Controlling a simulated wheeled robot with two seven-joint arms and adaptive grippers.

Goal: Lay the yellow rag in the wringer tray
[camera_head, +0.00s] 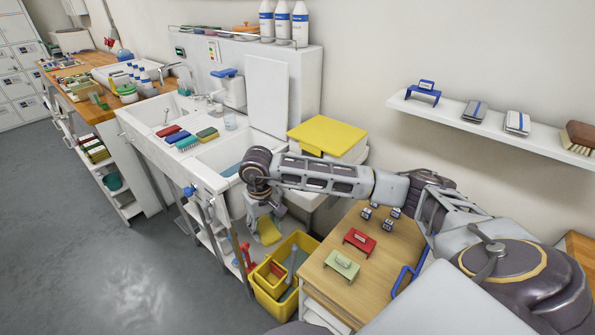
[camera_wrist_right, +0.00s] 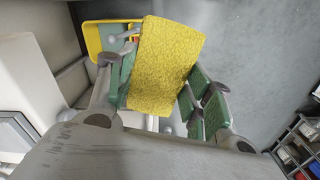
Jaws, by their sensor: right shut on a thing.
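My right gripper (camera_head: 262,214) is shut on the yellow rag (camera_head: 269,233), which hangs below the fingers in front of the sink. In the right wrist view the textured yellow rag (camera_wrist_right: 166,62) lies between the green-padded fingers of the gripper (camera_wrist_right: 160,88). A yellow mop bucket (camera_head: 302,246) stands below and slightly right of the rag, with a yellow wringer tray (camera_head: 262,277) at its front left. The bucket's rim (camera_wrist_right: 93,42) shows partly behind the rag in the wrist view; the rag hides the rest. The rag looks apart from the bucket. My left gripper is out of view.
The white double sink (camera_head: 212,178) with several brushes is behind and left. A wooden cart top (camera_head: 335,298) right of the bucket carries a red holder (camera_head: 359,241), a pale green holder (camera_head: 342,264) and small blocks. The grey floor (camera_head: 140,270) at left is clear.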

